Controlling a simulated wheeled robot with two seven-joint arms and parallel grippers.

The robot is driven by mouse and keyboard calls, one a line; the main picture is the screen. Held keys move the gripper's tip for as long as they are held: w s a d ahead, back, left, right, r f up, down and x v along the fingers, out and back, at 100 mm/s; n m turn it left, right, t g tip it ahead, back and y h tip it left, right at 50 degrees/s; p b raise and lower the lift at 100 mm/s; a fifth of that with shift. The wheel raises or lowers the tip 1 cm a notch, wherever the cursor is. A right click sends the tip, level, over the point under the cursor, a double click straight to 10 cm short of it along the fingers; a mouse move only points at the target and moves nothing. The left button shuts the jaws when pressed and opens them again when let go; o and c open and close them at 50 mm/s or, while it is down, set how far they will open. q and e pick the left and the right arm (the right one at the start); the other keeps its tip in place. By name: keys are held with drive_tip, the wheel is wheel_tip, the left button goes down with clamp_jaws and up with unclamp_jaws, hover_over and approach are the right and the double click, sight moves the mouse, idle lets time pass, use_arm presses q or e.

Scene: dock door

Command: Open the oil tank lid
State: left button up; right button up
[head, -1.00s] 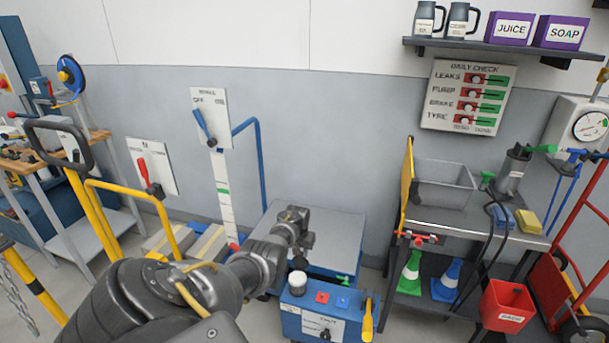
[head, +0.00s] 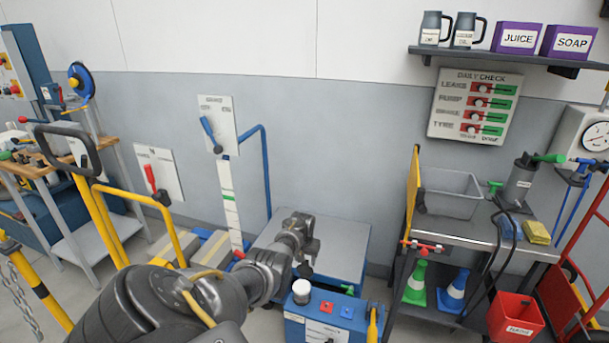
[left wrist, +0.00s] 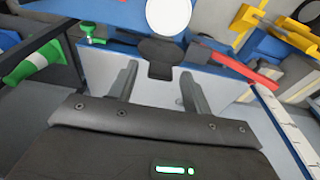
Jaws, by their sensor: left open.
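A blue power box (head: 325,325) stands at the front of the blue lift table. A white round cap (head: 301,287) sits on its top left; I take it for the oil tank lid, though no label on it is readable. The cap also shows at the top of the left wrist view (left wrist: 168,14). My left gripper (head: 305,268) is just behind and above the cap, apart from it. In the left wrist view its two fingers (left wrist: 160,85) are spread with nothing held. A dark piece (left wrist: 160,58) shows beyond the fingertips; I cannot tell what it is. My right gripper is out of view.
The grey lift table top (head: 340,240) lies behind the box. A red button (head: 327,307) and a yellow lever (head: 372,325) are right of the cap. A steel bench (head: 470,232) with a grey bin stands at right. A yellow-handled cart is at left.

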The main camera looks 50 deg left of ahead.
use_arm(q)
wheel_tip(320, 180, up, 10)
drive_tip(key=s+p, duration=0.1)
drive_tip(key=p, duration=0.2)
drive_tip(key=shift+s+d+r, duration=0.15)
drive_tip(key=shift+s+d, duration=0.05)
drive_tip(key=shift+d, duration=0.2)
